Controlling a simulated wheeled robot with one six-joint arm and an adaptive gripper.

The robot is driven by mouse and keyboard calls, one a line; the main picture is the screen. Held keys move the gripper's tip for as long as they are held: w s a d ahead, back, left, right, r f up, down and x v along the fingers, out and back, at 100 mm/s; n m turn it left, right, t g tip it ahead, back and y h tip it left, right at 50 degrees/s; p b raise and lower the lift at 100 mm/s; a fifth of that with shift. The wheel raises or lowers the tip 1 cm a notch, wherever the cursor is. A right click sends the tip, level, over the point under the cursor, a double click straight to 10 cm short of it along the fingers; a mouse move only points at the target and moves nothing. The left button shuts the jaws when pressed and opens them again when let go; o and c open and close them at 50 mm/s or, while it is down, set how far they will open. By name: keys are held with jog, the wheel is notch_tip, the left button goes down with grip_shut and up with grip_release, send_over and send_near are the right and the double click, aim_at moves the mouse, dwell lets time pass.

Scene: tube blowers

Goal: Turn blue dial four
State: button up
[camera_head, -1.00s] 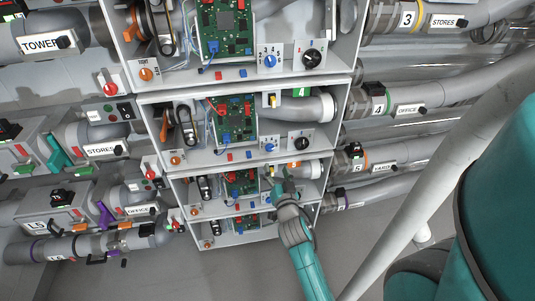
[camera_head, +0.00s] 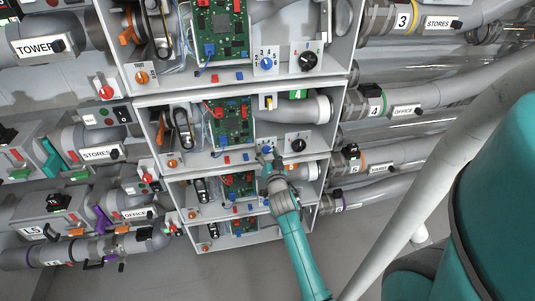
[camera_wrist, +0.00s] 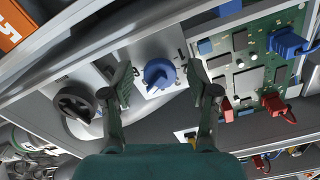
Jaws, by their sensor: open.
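The blue dial (camera_wrist: 159,73) sits on a light plate in the wrist view, between my two open fingers. My gripper (camera_wrist: 162,88) is open, with one finger on each side of the dial and a gap visible to both. In the head view my gripper (camera_head: 266,160) is at the lower front of the bay with the green 4 label (camera_head: 298,93). There it partly covers the blue dial (camera_head: 267,150). I cannot read the dial's setting.
A black knob (camera_wrist: 75,102) is beside the left finger; it also shows in the head view (camera_head: 299,145). A green circuit board (camera_wrist: 255,65) with red and blue connectors is on the right. Shelf edges (camera_head: 240,88) separate the stacked bays. Grey pipes (camera_head: 440,88) run at right.

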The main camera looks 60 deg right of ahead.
grip_shut()
jog(key=n, duration=0.4)
jog(key=shift+s+n, duration=0.1)
jog(key=shift+n, duration=1.7)
grip_release()
